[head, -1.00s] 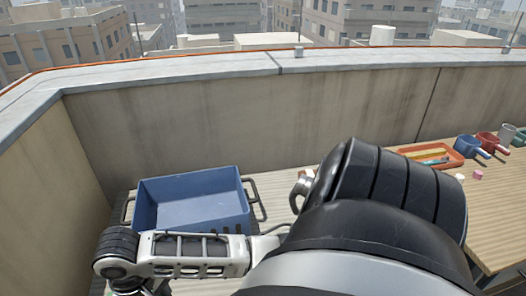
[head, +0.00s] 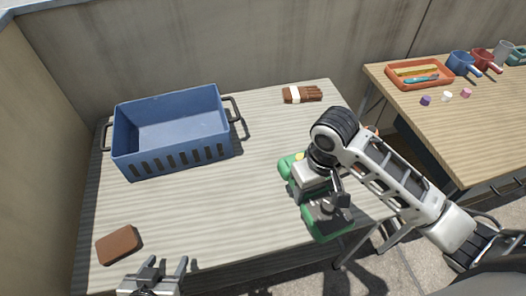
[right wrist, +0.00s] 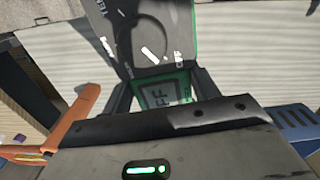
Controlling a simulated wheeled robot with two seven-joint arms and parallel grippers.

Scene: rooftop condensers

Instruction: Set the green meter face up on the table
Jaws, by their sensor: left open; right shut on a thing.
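The green meter (head: 327,229) is in my right gripper (head: 322,188), over the right part of the ridged table (head: 255,165). Green also shows at its far end, and the gripper and wrist hide its middle. My left gripper (head: 160,272) is open and empty at the table's front edge, apart from the meter.
A blue crate (head: 175,162) stands at the back left. A brown block (head: 119,245) lies front left, a banded brown bundle (head: 303,94) at the back. An orange object (right wrist: 62,135) lies beside my right gripper. A wooden table (head: 480,125) holds an orange tray and mugs. The table's middle is clear.

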